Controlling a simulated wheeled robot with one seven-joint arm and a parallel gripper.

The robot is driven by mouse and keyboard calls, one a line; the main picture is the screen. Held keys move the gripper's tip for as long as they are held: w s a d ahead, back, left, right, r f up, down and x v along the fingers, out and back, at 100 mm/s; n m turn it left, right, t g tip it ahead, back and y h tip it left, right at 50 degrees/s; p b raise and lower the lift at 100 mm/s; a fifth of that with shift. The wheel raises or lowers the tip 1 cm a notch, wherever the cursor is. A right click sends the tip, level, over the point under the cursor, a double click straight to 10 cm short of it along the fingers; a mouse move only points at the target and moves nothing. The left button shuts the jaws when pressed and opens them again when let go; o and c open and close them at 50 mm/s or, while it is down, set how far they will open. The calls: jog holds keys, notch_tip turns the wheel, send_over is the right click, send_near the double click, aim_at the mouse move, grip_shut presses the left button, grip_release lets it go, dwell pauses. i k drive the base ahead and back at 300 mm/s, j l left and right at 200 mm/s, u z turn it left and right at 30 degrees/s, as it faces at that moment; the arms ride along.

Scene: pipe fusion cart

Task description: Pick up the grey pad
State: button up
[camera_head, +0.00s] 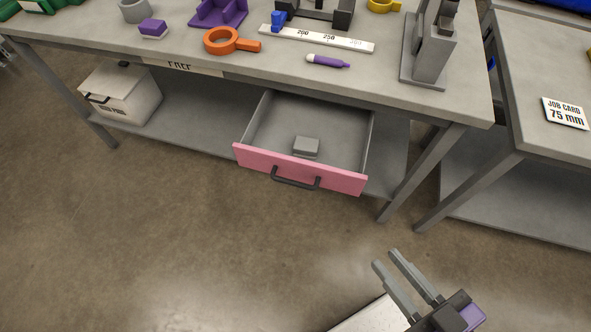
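The drawer (299,169) has a pink front with a dark handle and is pulled out from under the workbench. My gripper (384,258) is at the lower right, in front of the drawer and apart from it. Its two grey fingers are spread with a gap between them and nothing in the gap.
The workbench top (200,60) holds an orange ring tool (222,41), a purple marker (327,61), a white ruler strip (318,39) and a grey upright fixture (431,55). A white box (121,92) sits on the lower shelf. A second table (545,75) stands right. Floor before the drawer is clear.

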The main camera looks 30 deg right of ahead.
aim_at(304, 147)
jog(key=i+j+z, duration=0.1)
jog(key=j, duration=0.3)
jog(key=i+j+z, duration=0.15)
jog(key=i+j, duration=0.15)
jog(key=i+j+z, duration=0.1)
jog(key=j, duration=0.4)
jog(key=i+j+z, duration=0.15)
jog(key=j, duration=0.3)
jog(key=i+j+z, duration=0.1)
jog(key=i+j, duration=0.15)
jog(key=j, duration=0.25)
jog(key=i+j+z, duration=0.1)
jog(key=j, duration=0.35)
jog(key=i+j+z, duration=0.15)
jog(key=j, duration=0.35)
jog(key=i+j+z, duration=0.1)
jog(key=j, duration=0.35)
